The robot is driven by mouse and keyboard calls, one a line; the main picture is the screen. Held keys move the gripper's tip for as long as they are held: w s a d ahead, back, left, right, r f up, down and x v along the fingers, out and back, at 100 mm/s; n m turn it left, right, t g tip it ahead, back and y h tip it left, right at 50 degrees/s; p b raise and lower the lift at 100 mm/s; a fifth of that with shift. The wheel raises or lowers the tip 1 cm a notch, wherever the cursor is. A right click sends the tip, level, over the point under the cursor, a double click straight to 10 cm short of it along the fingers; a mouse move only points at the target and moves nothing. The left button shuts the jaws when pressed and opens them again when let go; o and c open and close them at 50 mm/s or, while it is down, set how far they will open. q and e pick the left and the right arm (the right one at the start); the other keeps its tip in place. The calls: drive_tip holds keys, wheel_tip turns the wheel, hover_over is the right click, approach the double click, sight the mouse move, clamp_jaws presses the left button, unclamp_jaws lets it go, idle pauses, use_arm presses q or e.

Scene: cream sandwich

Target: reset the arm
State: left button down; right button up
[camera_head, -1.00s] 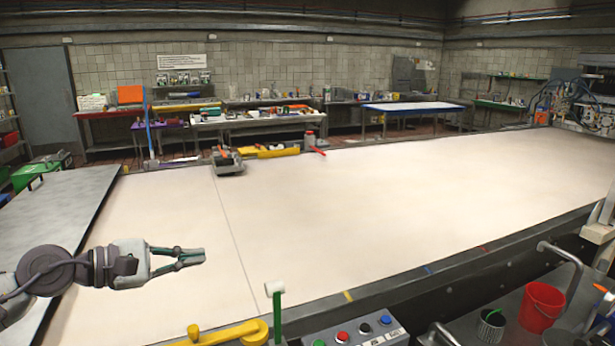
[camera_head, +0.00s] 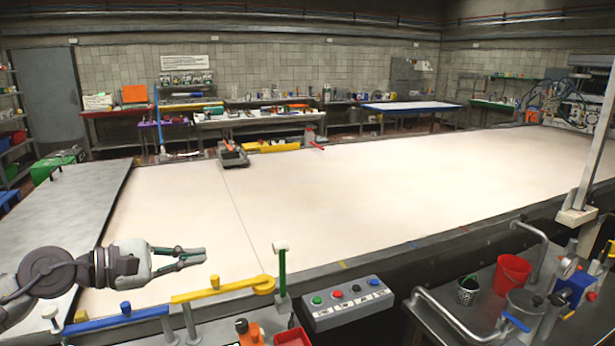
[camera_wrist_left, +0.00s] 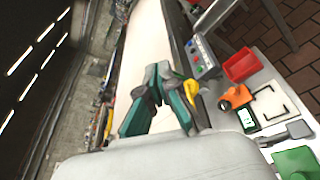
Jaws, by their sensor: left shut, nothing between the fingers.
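My left gripper (camera_head: 203,254) comes in from the left in the head view, above the pale conveyor surface (camera_head: 380,190). Its fingers are shut with nothing between them. In the left wrist view my left gripper (camera_wrist_left: 165,85) shows its green and grey fingers in front of the belt. My right gripper is not in view.
A control box (camera_head: 345,302) with coloured buttons stands at the front edge, beside yellow (camera_head: 220,290) and blue (camera_head: 115,320) handles. A red bucket (camera_head: 511,274) stands at lower right. A grey metal plate (camera_head: 70,205) lies at left.

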use_arm(q)
drive_tip(key=s+d+n+t+h, duration=0.15)
drive_tip(key=d+n+t, duration=0.55)
drive_tip(key=n, duration=0.8)
drive_tip(key=s+a+f+n+y, duration=0.25)
drive_tip(key=f+n+y, duration=0.5)
drive_tip(key=n, duration=0.55)
drive_tip(key=s+a+f+n+y, duration=0.2)
drive_tip(key=a+f+n+y, duration=0.3)
drive_tip(key=f+n, duration=0.6)
drive_tip(key=s+f+n+g+y, duration=0.1)
drive_tip(key=s+f+n+g, duration=0.6)
drive_tip(key=s, duration=0.5)
drive_tip(key=s+f+n+g, duration=0.5)
drive_tip(key=s+f+n, duration=0.25)
drive_tip(key=s, duration=0.45)
drive_tip(key=s+f+g+b, duration=0.25)
drive_tip(key=f+b, duration=0.35)
drive_tip(key=f, duration=2.9)
drive_tip(key=s+a+f+b, duration=0.2)
drive_tip(key=s+f+b, duration=0.2)
drive_tip(key=s+f, duration=1.2)
wheel_tip(320, 180, down, 2)
drive_tip(key=shift+a+f, duration=0.25)
drive_tip(key=shift+a, duration=0.05)
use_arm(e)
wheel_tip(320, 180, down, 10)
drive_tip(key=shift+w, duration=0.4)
